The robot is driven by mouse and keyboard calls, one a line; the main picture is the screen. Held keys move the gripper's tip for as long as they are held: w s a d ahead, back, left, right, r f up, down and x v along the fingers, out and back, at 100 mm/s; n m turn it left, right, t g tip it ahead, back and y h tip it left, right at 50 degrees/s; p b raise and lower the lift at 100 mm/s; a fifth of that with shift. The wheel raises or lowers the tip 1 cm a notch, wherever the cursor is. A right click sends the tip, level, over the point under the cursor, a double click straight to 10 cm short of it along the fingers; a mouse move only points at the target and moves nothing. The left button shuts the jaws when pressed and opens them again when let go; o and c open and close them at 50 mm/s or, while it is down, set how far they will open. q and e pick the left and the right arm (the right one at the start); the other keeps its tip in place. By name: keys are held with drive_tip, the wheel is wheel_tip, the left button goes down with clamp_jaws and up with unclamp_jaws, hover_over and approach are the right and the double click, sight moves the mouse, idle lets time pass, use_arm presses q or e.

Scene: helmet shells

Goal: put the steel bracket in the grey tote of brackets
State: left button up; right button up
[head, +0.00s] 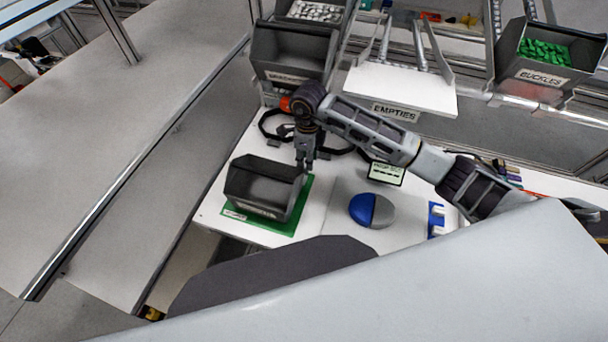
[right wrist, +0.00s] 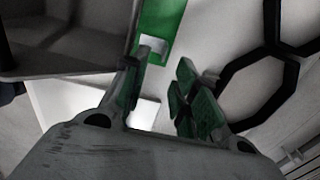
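A small pale metal piece, which looks like the steel bracket (right wrist: 153,46), lies on the green mat (right wrist: 165,15) in the right wrist view. My right gripper (head: 305,168) points down at the right rear corner of the dark grey bin on the mat. In the right wrist view its fingers (right wrist: 158,75) are apart, with the pale piece just beyond the gap. I see nothing gripped. A grey tote (head: 290,75) with a blurred label stands at the upper back; its contents are hidden. Another tote behind it holds silvery parts (head: 315,12). My left gripper is out of view.
The dark grey bin (head: 258,193) stands beside my right gripper; its wall (right wrist: 70,70) is close in the wrist view. Black straps lie behind. A blue-and-grey dome (head: 372,210), a small sign (head: 386,173), an EMPTIES shelf (head: 400,88) and a buckle bin (head: 535,75) are to the right.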

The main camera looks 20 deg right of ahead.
drive_tip(key=shift+f, duration=0.9)
drive_tip(key=shift+f, duration=0.1)
drive_tip(key=shift+w+d+f+p, duration=0.15)
drive_tip(key=shift+f+p, duration=0.2)
drive_tip(key=shift+f, duration=0.9)
drive_tip(key=shift+w+f+p, duration=0.1)
drive_tip(key=shift+f+p, duration=0.2)
drive_tip(key=shift+f, duration=0.95)
drive_tip(key=shift+c, duration=0.3)
clamp_jaws()
